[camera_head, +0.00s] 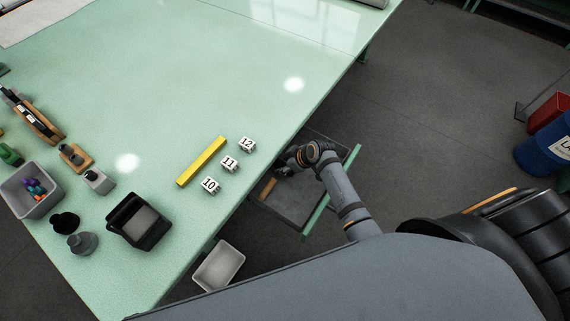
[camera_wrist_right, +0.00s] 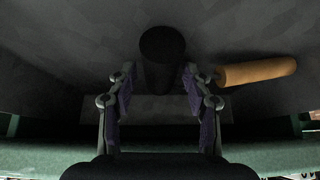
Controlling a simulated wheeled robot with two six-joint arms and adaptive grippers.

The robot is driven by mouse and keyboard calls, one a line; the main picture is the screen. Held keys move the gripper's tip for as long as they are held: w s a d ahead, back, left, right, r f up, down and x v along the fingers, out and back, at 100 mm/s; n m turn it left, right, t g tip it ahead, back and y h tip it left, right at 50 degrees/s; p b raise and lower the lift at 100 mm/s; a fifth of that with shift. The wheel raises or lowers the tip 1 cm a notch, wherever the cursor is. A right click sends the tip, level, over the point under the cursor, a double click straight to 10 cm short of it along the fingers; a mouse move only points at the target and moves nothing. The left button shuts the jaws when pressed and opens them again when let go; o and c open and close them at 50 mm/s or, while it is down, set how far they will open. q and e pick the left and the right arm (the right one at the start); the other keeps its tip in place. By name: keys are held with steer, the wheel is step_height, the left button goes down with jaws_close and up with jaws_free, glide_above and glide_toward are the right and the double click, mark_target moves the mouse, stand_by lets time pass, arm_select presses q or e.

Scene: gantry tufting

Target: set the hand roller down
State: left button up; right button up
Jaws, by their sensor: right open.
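The hand roller has a dark cylinder (camera_wrist_right: 162,50) and an orange-brown wooden handle (camera_wrist_right: 257,72). In the head view its handle (camera_head: 268,187) lies in a grey open drawer or tray (camera_head: 285,213) beside the table edge. My right gripper (camera_wrist_right: 158,86) is open, with one finger on each side of the dark cylinder's near end in the wrist view. The handle lies outside the fingers, to the right. I cannot tell whether a finger touches the roller. In the head view my right gripper (camera_head: 281,171) is small and dark over the tray. My left gripper is not in view.
The green table (camera_head: 200,90) holds a yellow bar (camera_head: 202,161), blocks numbered 10, 11 and 12 (camera_head: 230,164), a black box (camera_head: 140,221) and a grey bin (camera_head: 32,190). A light bin (camera_head: 219,265) stands below the table edge. The tray's green side rail (camera_head: 330,190) is close to my arm.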

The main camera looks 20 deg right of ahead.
steer(key=shift+r, duration=0.2)
steer(key=p+v, duration=0.1)
steer(key=v, duration=1)
steer(key=shift+s+r, duration=0.25)
steer(key=shift+r, duration=0.05)
steer(key=shift+d, duration=0.15)
